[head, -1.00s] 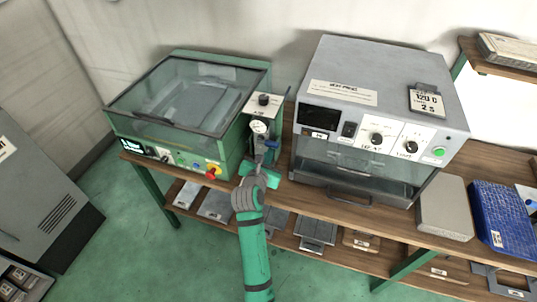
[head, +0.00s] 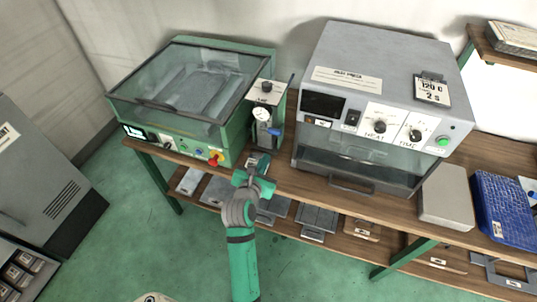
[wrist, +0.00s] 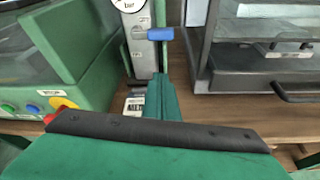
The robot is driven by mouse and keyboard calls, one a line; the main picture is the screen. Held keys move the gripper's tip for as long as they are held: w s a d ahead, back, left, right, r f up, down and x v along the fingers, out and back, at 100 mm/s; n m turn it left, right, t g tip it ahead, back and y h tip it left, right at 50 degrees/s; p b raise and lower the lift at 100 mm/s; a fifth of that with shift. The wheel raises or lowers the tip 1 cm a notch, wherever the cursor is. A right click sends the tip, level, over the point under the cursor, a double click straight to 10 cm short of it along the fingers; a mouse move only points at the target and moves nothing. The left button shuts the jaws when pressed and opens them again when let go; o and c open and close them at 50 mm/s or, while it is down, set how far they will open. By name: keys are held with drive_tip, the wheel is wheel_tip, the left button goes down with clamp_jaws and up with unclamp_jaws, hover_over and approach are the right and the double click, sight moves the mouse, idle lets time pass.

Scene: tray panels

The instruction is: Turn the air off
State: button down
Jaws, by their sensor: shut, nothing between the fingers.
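The air unit (head: 264,115) is a narrow grey panel with a black knob and a round gauge (head: 261,114), standing between the two machines. Its blue lever (head: 274,131) sticks out sideways to the right below the gauge.
The green machine (head: 190,95) with a clear lid stands left; its red knob (head: 215,159) is near my gripper. The grey heat press (head: 375,100) stands right, its front handle (head: 350,186) jutting out. A grey block (head: 446,197) and blue crate (head: 503,208) lie farther right.

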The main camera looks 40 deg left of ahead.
drive_tip(key=shift+v, duration=0.85)
drive_tip(key=shift+a, duration=0.1)
drive_tip(key=s+d+f+m+h, duration=0.1)
drive_tip(key=s+d+f+m, duration=0.25)
drive_tip(key=d+m, duration=0.3)
drive_tip(key=s+d+f+m, duration=0.2)
drive_tip(key=s+d+m, duration=0.3)
drive_tip(key=d+m, duration=0.15)
drive_tip(key=s+d+f+m+h, duration=0.1)
drive_tip(key=s+d+f+m, duration=0.25)
drive_tip(key=d+m, duration=0.3)
drive_tip(key=s+d+r+m+t+h, duration=0.1)
drive_tip(key=s+d+r+m+h, duration=0.1)
drive_tip(key=s+d+m, duration=0.6)
drive_tip(key=s+d+r+m+t+h, duration=0.1)
drive_tip(key=s+d+r+m, duration=0.4)
drive_tip(key=s+d+m, duration=0.4)
drive_tip(key=shift+s+d+m+h, duration=0.25)
drive_tip(key=shift+s+m+h, duration=0.2)
drive_tip(key=shift+m, duration=0.5)
